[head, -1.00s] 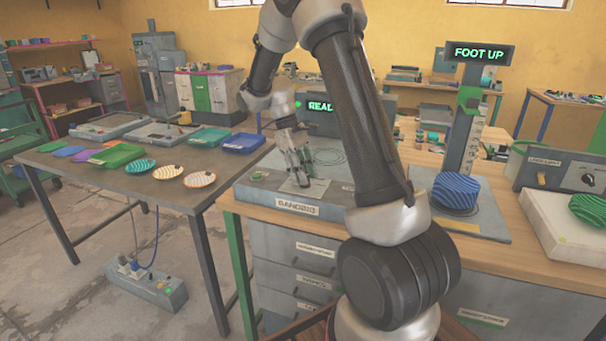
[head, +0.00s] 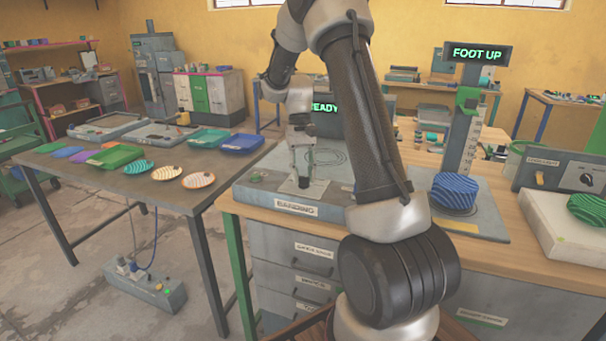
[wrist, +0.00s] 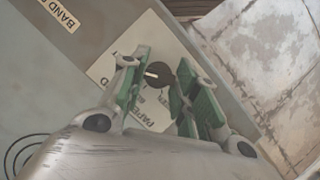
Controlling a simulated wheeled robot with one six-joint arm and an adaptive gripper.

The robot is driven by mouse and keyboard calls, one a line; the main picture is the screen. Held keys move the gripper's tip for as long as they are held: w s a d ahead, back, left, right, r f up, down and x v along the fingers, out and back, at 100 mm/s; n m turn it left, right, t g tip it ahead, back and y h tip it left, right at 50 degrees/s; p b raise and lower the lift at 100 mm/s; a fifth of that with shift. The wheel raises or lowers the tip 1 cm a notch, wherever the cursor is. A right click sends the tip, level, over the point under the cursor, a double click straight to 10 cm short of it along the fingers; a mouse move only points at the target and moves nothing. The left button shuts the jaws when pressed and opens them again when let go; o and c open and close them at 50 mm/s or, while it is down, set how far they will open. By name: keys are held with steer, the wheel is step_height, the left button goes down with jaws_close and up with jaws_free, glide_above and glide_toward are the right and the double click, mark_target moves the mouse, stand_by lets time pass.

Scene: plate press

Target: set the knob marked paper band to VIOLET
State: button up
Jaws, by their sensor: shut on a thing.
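The paper band knob (wrist: 159,73) is round and dark with a pale pointer line, which points left in the wrist view. It sits on a light label plate (wrist: 116,68) with partly hidden lettering, where "PAPE" can be read. My gripper (wrist: 156,84) is shut on the knob, with a green-padded finger on either side of it. In the head view my gripper (head: 303,172) is low over the front of the grey banding unit (head: 262,196), pointing down at the knob (head: 304,183). The position names around the knob are too small or covered to read.
A display reading READY (head: 325,105) stands behind the banding unit, partly hidden by my arm. A blue striped bowl-like piece (head: 454,191) sits to the right under the FOOT UP sign (head: 478,53). A table with coloured trays (head: 242,143) is at the left.

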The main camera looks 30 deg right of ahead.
stand_by(0.4)
steer(key=o, duration=1)
steer(key=v, duration=1.2)
steer(key=shift+d, duration=0.1)
